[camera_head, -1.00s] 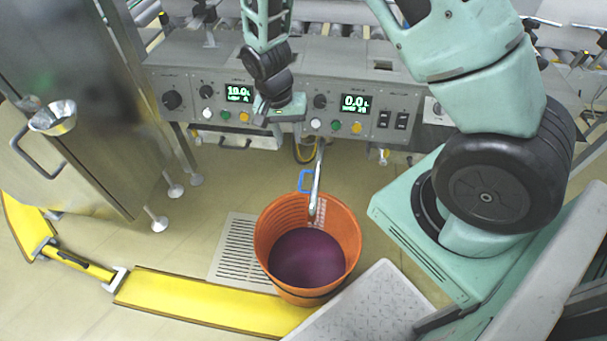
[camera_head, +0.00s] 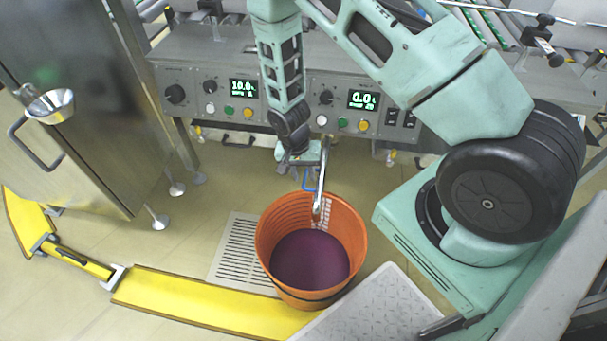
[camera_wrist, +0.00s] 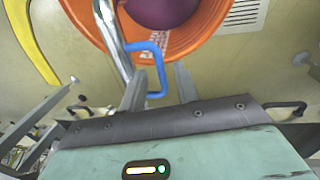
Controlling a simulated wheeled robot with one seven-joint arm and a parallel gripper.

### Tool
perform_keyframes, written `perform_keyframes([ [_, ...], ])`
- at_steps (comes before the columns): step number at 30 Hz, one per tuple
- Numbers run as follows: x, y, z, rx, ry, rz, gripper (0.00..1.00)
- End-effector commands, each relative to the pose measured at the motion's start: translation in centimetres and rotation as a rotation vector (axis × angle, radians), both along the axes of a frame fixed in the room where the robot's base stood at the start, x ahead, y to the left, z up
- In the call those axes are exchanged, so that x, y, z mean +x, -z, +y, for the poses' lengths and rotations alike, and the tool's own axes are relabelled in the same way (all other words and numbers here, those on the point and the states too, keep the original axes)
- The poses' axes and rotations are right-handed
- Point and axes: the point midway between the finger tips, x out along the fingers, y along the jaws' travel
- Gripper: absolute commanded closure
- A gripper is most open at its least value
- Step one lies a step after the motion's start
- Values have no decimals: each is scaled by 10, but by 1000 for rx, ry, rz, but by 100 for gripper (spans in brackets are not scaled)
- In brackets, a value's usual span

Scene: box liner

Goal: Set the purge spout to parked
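The purge spout (camera_head: 321,180) is a bent metal pipe that comes down from the panel, with its outlet over the orange bucket (camera_head: 262,240). A blue loop handle (camera_head: 307,182) is fixed to its side; in the head view my gripper partly hides it. In the wrist view the spout (camera_wrist: 112,38) runs down the left of centre, and the blue handle (camera_wrist: 159,65) reaches toward my fingers. My gripper (camera_head: 296,166) is just above and left of the handle. In the wrist view my gripper (camera_wrist: 160,86) is open, its fingers on either side of the handle's near end.
The control panel (camera_head: 215,85) with knobs, buttons and two green displays stands behind the spout. Purple material fills the bucket's bottom. A yellow barrier (camera_head: 200,300), a floor grate (camera_head: 238,250) and a steel cabinet (camera_head: 85,100) lie to the left.

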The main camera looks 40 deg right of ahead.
Motion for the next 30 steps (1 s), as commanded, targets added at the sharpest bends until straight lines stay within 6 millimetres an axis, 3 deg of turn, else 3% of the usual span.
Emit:
perform_keyframes([
  [9,0,2,0,0,0,0,68],
  [12,0,2,0,0,0,0,96],
  [13,0,2,0,0,0,0,100],
  [23,-3,1,-2,-1,-18,-1,100],
  [30,-22,0,-15,-1,-125,2,100],
])
